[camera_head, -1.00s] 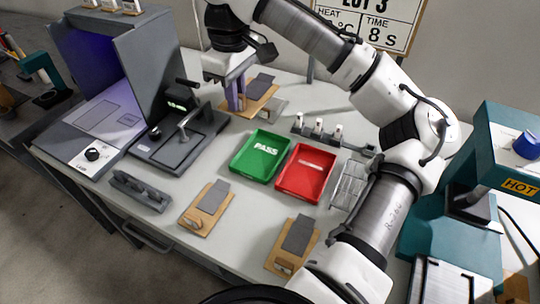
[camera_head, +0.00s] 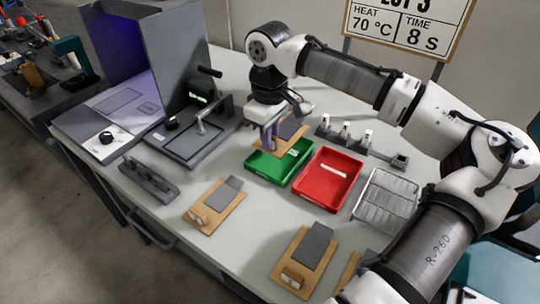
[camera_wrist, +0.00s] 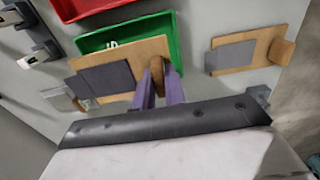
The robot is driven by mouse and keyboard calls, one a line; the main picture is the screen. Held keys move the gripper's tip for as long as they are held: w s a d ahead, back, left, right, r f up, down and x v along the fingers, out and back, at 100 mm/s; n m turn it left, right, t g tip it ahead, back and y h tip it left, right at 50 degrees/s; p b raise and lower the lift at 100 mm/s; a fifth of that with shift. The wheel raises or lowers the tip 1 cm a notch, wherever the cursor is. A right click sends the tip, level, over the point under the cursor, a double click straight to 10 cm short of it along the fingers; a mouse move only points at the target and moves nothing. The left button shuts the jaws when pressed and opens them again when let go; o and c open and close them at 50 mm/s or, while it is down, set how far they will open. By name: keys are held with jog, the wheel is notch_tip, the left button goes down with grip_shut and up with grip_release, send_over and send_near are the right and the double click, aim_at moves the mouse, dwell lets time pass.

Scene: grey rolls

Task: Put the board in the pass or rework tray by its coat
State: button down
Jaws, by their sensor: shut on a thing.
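My gripper (camera_head: 268,140) is shut on the wooden knob of a tan board (camera_wrist: 138,84) with a dark grey patch. In the head view the held board (camera_head: 291,131) appears above the back of the green PASS tray (camera_head: 268,172). In the wrist view it hides part of the green tray (camera_wrist: 173,38); the height of the gap is unclear. The purple fingers (camera_wrist: 158,92) are at the knob. The red tray (camera_head: 318,190) stands right of the green one and looks empty apart from its pale label. The state of the grey coat cannot be told.
A wire rack (camera_head: 386,202) stands right of the red tray. A row of small holders (camera_head: 360,145) is behind. A grey press-like device (camera_head: 185,145) and a purple-lit booth (camera_head: 125,50) stand left.

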aim_at(270, 168)
jog(key=shift+f, duration=3.15)
jog(key=shift+f, duration=0.2)
jog(key=c, duration=1.7)
grip_release()
jog(key=shift+c, duration=0.2)
jog(key=shift+r, duration=0.2)
notch_tip(270, 168, up, 12)
jog(key=shift+r, duration=0.1)
